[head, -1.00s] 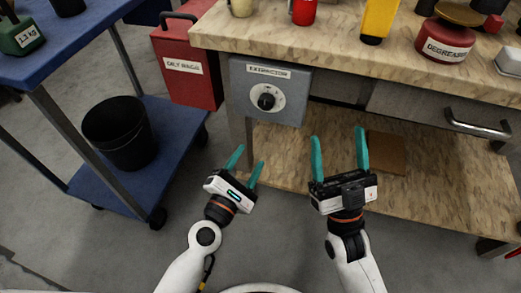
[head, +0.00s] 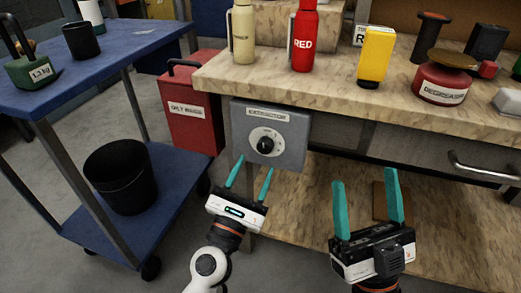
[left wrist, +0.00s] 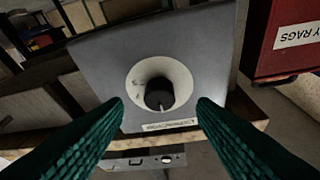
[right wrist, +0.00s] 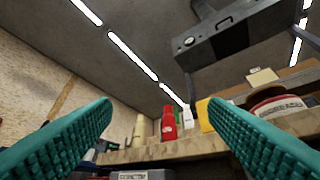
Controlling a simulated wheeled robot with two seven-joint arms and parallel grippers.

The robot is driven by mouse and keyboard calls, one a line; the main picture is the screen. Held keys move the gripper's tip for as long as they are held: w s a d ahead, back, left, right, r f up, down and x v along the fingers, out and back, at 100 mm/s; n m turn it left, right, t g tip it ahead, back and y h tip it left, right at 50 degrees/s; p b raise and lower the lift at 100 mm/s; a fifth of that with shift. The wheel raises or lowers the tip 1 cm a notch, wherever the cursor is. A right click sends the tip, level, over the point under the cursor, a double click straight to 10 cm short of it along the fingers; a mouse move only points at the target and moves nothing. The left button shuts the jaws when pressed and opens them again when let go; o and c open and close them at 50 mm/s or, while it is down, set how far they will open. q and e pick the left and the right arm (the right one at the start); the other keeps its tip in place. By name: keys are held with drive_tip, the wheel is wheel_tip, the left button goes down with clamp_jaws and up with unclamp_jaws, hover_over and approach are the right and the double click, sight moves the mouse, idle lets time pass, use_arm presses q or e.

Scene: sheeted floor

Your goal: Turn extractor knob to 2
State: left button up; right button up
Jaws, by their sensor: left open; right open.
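The extractor box (head: 290,130) is a grey panel under the front edge of the workbench, with a label at its top. Its black knob (head: 265,144) sits on a round white dial (head: 277,137); the dial's numbers are too small to read. My left gripper (head: 249,167) is open just below and in front of the box. In the left wrist view the knob (left wrist: 159,94) appears upside down, ahead between the open fingers and apart from them. My right gripper (head: 366,191) is open and empty, to the right of the box and in front of the lower shelf.
A red oily-rags bin (head: 192,130) stands left of the box. A blue cart (head: 150,60) with a black bucket (head: 121,178) is further left. On the workbench (head: 330,88) stand a red bottle (head: 304,40), a yellow container (head: 375,55) and a degreaser tin (head: 440,85).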

sight(263, 151)
use_arm(q)
drive_tip(key=x, duration=0.3)
drive_tip(key=shift+w+d+r+p, duration=0.1)
drive_tip(key=shift+w+r+p, duration=0.05)
drive_tip(key=shift+p, duration=0.25)
drive_tip(key=shift+w+d+r, duration=0.1)
drive_tip(key=shift+w+d, duration=0.1)
drive_tip(key=shift+w, duration=0.25)
use_arm(e)
drive_tip(key=shift+w+a+f+g+h, duration=0.2)
drive_tip(key=shift+w+f+g+h, duration=0.4)
drive_tip(key=shift+w+f+g, duration=1.05)
drive_tip(key=shift+w+r, duration=0.1)
